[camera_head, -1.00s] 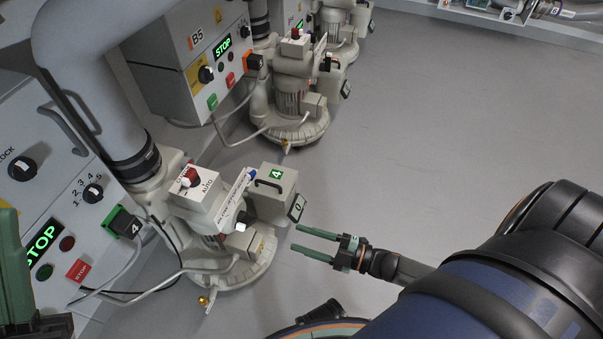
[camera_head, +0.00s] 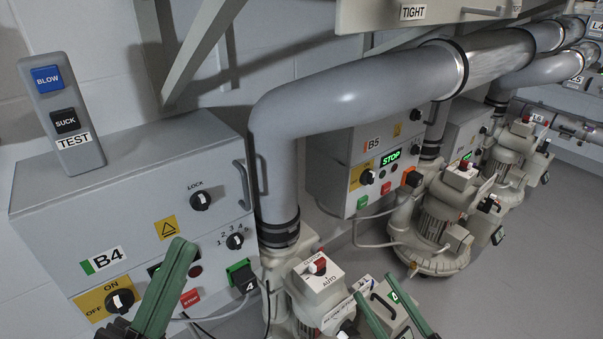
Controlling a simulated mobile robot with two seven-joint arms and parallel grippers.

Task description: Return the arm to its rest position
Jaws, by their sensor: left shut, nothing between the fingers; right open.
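My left gripper (camera_head: 180,252) rises from the bottom edge at lower left. Its green fingers are together, with nothing seen between them, in front of the B4 control box (camera_head: 110,215). My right gripper (camera_head: 376,288) shows at the bottom centre, its two green fingers spread apart and empty. It overlaps the blower unit marked 4 (camera_head: 320,277) in the picture; whether it touches the unit cannot be told. The rest of both arms is mostly out of view.
A BLOW/SUCK test panel (camera_head: 85,150) stands on the B4 box. A large grey pipe (camera_head: 340,95) bends down to the near blower. The B5 box (camera_head: 345,165), showing STOP, and further blowers (camera_head: 440,210) stand behind. Open floor (camera_head: 540,280) lies at lower right.

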